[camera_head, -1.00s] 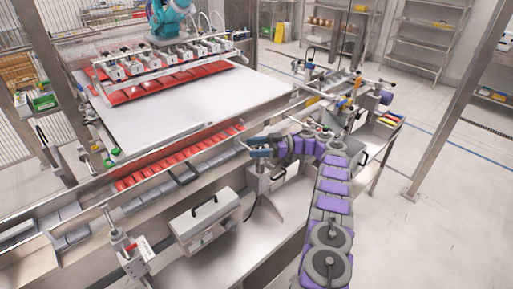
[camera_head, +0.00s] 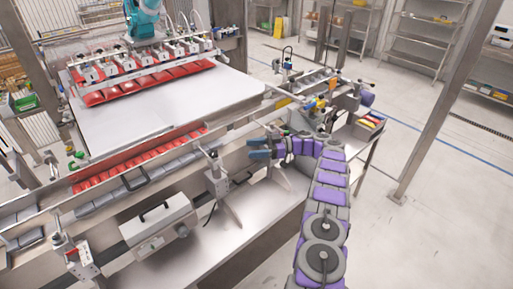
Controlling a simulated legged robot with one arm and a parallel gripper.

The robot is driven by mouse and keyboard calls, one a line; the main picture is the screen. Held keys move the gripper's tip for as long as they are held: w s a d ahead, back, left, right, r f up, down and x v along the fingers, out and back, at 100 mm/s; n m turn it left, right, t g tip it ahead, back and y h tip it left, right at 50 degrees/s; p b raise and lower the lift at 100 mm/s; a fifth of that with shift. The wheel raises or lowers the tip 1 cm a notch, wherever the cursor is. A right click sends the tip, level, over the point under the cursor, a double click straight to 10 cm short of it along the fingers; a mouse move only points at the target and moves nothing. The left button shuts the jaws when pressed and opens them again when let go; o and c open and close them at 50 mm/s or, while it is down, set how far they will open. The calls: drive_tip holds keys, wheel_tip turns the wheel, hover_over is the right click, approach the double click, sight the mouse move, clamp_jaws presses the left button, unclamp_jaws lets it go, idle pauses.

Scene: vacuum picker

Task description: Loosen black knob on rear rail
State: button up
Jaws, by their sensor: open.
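My gripper (camera_head: 256,147) is at the end of my purple and grey arm, near the middle of the picture. Its two blue-grey fingers point left and are apart, with nothing seen between them. A metal clamp bracket (camera_head: 217,178) with a small dark top stands on the rail (camera_head: 238,158) just left of the fingers, apart from them. Several small knobs and clamps sit along the rails. They are too small for me to tell which is the black knob on the rear rail.
A white conveyor bed (camera_head: 165,105) with red packs (camera_head: 140,160) lies behind the rail. A clamp cluster (camera_head: 325,95) and a steel post (camera_head: 440,95) stand right.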

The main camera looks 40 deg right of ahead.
drive_tip(key=shift+a+r+m+t+p, duration=0.7)
drive_tip(key=shift+a+r+t+p, duration=0.55)
drive_tip(key=shift+r+t, duration=1.1)
drive_tip(key=m+t+h+p, duration=0.2)
drive_tip(key=m+h+p, duration=0.15)
drive_tip(key=h, duration=0.25)
approach(210, 152)
drive_tip(key=shift+w+a+f+m+b, duration=0.2)
drive_tip(key=shift+w+a+b, duration=0.15)
drive_tip(key=shift+w, duration=0.2)
drive_tip(key=shift+w+a+f+m+b, duration=0.15)
drive_tip(key=shift+w+a+b, duration=0.15)
drive_tip(key=shift+w+a, duration=0.15)
drive_tip(key=x, duration=0.5)
drive_tip(key=b+x, duration=0.1)
drive_tip(key=x, duration=0.1)
drive_tip(key=shift+w+d, duration=0.25)
drive_tip(key=shift+w, duration=0.2)
drive_tip(key=shift+w+a, duration=0.3)
drive_tip(key=shift+a, duration=0.15)
